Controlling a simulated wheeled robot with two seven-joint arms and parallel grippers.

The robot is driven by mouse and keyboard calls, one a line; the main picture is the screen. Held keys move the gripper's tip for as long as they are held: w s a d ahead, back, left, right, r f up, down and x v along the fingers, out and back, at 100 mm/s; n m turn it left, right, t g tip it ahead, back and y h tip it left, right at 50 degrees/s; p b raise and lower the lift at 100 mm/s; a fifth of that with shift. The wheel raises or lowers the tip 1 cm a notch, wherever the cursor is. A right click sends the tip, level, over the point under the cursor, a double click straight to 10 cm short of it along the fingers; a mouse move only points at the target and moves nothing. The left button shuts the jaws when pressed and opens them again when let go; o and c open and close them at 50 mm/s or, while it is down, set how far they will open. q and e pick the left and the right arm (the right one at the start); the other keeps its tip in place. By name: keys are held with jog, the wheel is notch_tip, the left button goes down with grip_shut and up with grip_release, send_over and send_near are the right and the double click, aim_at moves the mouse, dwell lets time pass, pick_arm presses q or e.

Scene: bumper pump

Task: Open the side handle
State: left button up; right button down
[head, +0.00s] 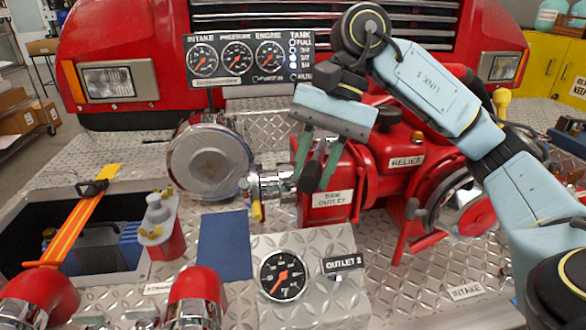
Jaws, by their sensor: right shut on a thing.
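The red pump body carries a label reading "SIDE OUTLET" (327,198). A chrome side outlet fitting (272,185) with a yellow-tipped lever (257,211) sticks out to its left. My right gripper (316,168) points down from above, just over the label. Its green fingers are closed around a dark handle (312,177), which I take to be the side handle. The fingers hide part of the handle, so its joint with the pump does not show clearly. My left gripper is not in view.
A gauge panel (250,59) stands behind my right gripper. A large chrome cap (211,158) is to the left. An outlet gauge (282,275) and a blue pad (225,246) are in front. An open bin (24,216) with an orange strap lies at the left.

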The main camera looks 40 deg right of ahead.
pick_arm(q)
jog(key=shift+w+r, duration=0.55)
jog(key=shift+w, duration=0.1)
pick_arm(e)
jog(key=shift+s+d+n, duration=0.4)
jog(key=shift+s+d, duration=0.05)
jog(key=c, duration=1.5)
grip_release()
jog(key=o, duration=0.4)
jog(key=shift+s+d, duration=0.1)
jog(key=shift+d, duration=0.05)
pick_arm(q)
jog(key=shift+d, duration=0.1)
